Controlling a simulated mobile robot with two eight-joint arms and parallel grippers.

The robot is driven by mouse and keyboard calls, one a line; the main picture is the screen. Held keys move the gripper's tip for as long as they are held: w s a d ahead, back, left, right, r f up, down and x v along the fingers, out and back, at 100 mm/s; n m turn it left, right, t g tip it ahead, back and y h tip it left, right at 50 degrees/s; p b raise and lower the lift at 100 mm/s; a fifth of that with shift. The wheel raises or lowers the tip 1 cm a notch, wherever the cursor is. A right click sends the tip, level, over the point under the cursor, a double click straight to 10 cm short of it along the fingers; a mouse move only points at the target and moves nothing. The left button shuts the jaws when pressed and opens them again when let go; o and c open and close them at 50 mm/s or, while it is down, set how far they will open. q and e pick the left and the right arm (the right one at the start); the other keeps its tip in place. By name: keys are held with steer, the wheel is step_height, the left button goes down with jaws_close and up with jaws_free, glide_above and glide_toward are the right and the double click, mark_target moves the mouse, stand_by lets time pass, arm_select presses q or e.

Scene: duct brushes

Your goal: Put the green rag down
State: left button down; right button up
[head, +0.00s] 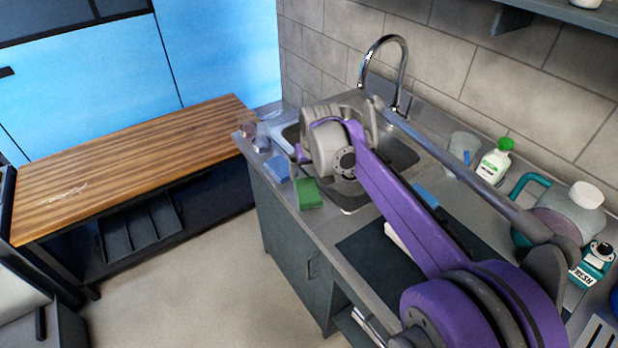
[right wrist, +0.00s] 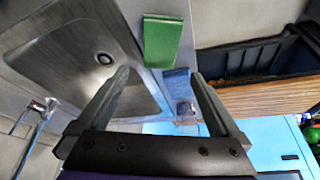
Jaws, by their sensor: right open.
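The green rag (head: 308,193) lies flat on the grey counter at the front edge, beside the sink (head: 399,152). It also shows in the right wrist view (right wrist: 165,42), beyond the fingertips. My right gripper (right wrist: 160,75) is open, with nothing between its fingers, and is apart from the rag. In the head view my right arm's wrist is over the sink's left part, and the fingers are mostly hidden there. My left gripper is not in view.
A blue cloth (head: 278,168) lies next to the green rag. A tall faucet (head: 385,42) stands behind the sink. A green-capped bottle (head: 494,160) and a large teal jug (head: 575,208) stand at the right. A wooden-topped bench (head: 130,155) is at the left.

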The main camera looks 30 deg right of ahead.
steer(key=s+a+f+n, duration=0.1)
steer(key=s+a+f, duration=0.2)
steer(key=s, duration=0.6)
steer(key=s+a+f+n+y, duration=0.1)
steer(key=s+a+f, duration=0.3)
steer(key=s, duration=0.5)
steer(key=s+a+f+n+t, duration=0.1)
steer(key=s+a+f, duration=0.3)
steer(key=s+a, duration=0.3)
steer(key=shift+s+n, duration=0.3)
steer(key=shift+s, duration=0.6)
steer(key=r+p, duration=0.1)
steer(key=r, duration=0.1)
steer(key=w+r+p, duration=0.1)
steer(key=r+p, duration=0.1)
steer(key=shift+r+p, duration=0.1)
steer(key=shift+p, duration=0.2)
steer(key=shift+w, duration=0.15)
